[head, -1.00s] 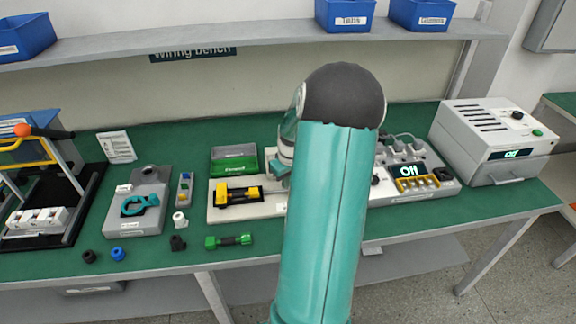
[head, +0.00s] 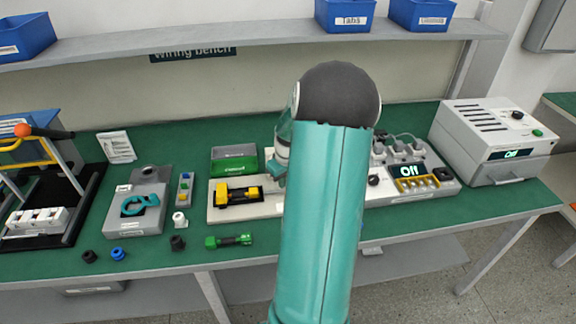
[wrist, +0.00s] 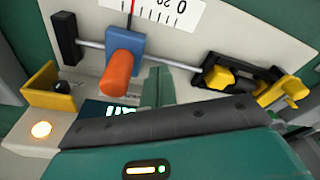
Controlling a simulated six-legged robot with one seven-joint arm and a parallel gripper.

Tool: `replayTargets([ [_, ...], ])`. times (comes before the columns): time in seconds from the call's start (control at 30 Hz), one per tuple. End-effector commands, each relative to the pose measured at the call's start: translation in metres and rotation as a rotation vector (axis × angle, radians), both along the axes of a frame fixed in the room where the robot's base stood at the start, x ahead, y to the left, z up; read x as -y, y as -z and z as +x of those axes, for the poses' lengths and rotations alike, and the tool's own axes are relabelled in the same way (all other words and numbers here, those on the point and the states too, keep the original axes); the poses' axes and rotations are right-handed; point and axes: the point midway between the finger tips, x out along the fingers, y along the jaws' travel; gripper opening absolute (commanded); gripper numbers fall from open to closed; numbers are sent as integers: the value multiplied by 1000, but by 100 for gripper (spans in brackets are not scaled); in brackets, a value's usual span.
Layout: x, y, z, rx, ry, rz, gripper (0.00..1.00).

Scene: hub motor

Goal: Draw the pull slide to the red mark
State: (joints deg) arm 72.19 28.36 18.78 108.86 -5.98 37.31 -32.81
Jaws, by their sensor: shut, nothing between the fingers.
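The pull slide is a blue block (wrist: 124,42) with an orange handle (wrist: 117,74), on a metal rod in the wrist view. A white scale (wrist: 168,12) with printed ticks lies behind it. A thin line, red in part, runs from the block to the scale; I cannot tell whether it is the red mark or a pointer. My gripper (wrist: 157,86) is shut and empty, just right of the orange handle; I cannot tell if they touch. In the head view my gripper (head: 279,174) shows beside my arm, which hides the slide.
A black and yellow clamp (wrist: 225,78) stands right of the slide in the wrist view, a yellow bracket (wrist: 48,88) to its left. A partly hidden display (wrist: 121,109) and a lit button (wrist: 41,129) are close by.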

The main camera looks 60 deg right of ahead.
Motion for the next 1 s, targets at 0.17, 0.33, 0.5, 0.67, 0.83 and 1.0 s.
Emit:
replayTargets([
  [0.17,0,-10,0,0,0,-2,0],
  [0.33,0,-23,0,1,1,-1,0],
  [0.5,0,-35,0,1,0,-1,0],
  [0.67,0,-46,0,1,-1,-1,0],
  [0.83,0,-59,1,1,-1,0,0],
  [1.0,0,-71,1,1,-1,-1,0],
])
